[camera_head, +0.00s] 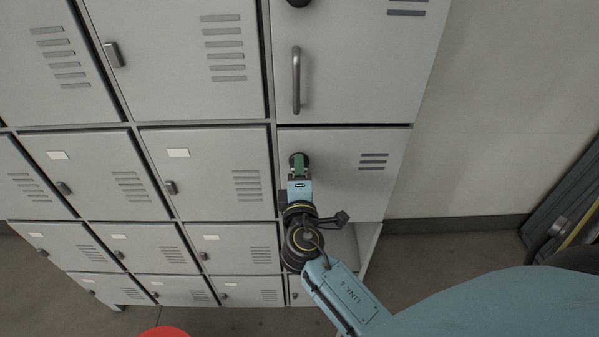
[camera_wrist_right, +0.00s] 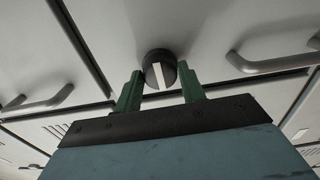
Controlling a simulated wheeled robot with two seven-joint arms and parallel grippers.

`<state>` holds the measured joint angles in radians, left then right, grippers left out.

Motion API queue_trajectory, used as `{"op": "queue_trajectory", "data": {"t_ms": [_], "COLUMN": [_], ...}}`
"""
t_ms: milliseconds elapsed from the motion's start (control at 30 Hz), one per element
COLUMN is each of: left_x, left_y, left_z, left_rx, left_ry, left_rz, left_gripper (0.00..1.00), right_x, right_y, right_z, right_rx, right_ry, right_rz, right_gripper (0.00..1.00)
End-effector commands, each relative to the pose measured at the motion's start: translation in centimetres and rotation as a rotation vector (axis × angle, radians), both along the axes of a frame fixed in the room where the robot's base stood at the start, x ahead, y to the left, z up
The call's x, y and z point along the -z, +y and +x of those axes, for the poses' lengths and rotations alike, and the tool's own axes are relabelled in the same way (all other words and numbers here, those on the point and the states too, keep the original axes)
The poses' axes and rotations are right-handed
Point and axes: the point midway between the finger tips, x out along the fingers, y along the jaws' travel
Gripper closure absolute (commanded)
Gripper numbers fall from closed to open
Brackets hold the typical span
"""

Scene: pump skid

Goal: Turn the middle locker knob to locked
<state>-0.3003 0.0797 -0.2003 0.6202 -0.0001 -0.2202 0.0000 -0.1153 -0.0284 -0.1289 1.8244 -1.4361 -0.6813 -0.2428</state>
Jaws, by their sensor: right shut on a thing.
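The middle locker door (camera_head: 345,200) is pale grey, in the right column of the lockers in the head view. Its round black knob (camera_wrist_right: 160,69) has a white stripe, nearly upright and slightly tilted in the right wrist view. In the head view the knob is a dark disc mostly hidden behind green fingers. My right gripper (camera_head: 299,163) is at the door's upper left, its green fingers on either side of the knob and shut on it; the fingers also show in the right wrist view (camera_wrist_right: 161,90). My left gripper is out of view.
Above is another door with a bar handle (camera_head: 296,80) and a dark knob (camera_head: 299,2). Smaller lockers with latches (camera_head: 171,187) fill the left. A bare wall (camera_head: 490,120) is at the right. A red rounded thing (camera_head: 165,331) shows at the bottom edge.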

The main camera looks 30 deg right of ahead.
Motion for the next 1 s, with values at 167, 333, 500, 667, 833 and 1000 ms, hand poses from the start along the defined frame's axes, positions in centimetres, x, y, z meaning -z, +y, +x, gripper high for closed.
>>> {"op": "queue_trajectory", "data": {"t_ms": [167,333,500,667,833,1000], "left_x": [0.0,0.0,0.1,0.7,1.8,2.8], "left_y": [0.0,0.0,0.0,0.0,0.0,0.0], "left_z": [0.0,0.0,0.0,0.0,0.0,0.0], "left_rx": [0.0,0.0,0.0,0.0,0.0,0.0], "left_ry": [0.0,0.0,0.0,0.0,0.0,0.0], "left_rz": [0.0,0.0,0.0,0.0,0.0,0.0], "left_gripper": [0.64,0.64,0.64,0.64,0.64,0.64], "right_x": [0.0,0.0,0.1,0.3,0.4,0.4], "right_y": [0.0,0.0,0.2,1.2,3.2,5.1], "right_z": [0.0,0.0,-0.2,-2.0,-5.3,-8.4], "right_rx": [0.0,0.0,0.0,-0.001,0.0,-0.001], "right_ry": [0.0,0.001,0.0,0.002,0.002,0.003], "right_rz": [-0.002,-0.001,0.0,0.002,0.004,0.002], "right_gripper": [0.39,0.38,0.38,0.38,0.38,0.38]}}
